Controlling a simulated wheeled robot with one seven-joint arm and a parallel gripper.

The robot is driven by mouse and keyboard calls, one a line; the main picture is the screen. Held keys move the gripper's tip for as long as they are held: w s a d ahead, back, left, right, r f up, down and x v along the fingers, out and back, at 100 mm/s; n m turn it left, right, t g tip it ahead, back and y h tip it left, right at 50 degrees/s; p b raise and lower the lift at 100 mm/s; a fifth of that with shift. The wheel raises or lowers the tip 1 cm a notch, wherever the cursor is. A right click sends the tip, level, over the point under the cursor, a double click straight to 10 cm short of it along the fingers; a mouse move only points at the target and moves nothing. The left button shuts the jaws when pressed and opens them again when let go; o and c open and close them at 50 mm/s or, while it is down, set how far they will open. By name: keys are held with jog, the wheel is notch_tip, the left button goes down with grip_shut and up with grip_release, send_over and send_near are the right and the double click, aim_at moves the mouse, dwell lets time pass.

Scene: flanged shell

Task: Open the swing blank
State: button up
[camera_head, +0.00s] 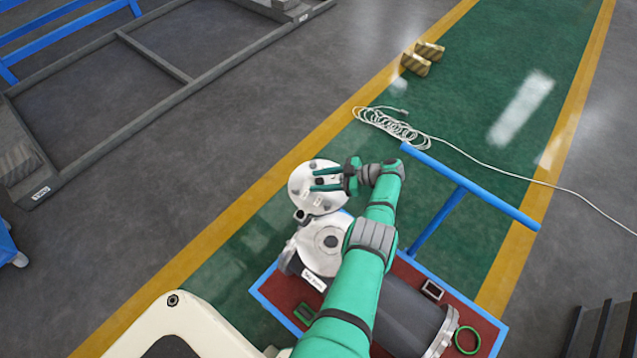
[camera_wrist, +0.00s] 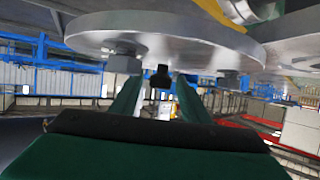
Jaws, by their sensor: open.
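The swing blank (camera_head: 322,203) is a round, pale metal disc with studs on its face, standing out beyond the flange (camera_head: 322,240) of the grey shell (camera_head: 400,312). A small joint (camera_head: 300,214) lies between disc and flange. My gripper (camera_head: 312,180) is open, its two green fingers reaching left across the disc. In the wrist view the disc (camera_wrist: 200,45) fills the top, and the fingers (camera_wrist: 160,95) reach along its studded face. A dark stub (camera_wrist: 160,77) shows between them; I cannot tell whether they touch it.
The shell rests on a red, blue-edged platform (camera_head: 262,297) with a blue T-shaped bar (camera_head: 465,185) at its side. A white coiled cable (camera_head: 385,123) lies on the green floor.

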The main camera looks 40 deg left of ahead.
jog(key=shift+r, duration=0.1)
jog(key=shift+r, duration=1.4)
jog(key=shift+s+d+r, duration=0.25)
jog(key=shift+s+r, duration=0.15)
jog(key=shift+r, duration=0.1)
jog(key=shift+s+d+r, duration=0.25)
jog(key=shift+s+r, duration=0.1)
jog(key=shift+r, duration=0.15)
jog(key=s+d+r, duration=0.6)
jog(key=s+r, duration=0.2)
jog(key=s, duration=0.2)
jog(key=shift+s+d, duration=0.15)
jog(key=shift+d, duration=0.05)
jog(key=shift+s, duration=0.15)
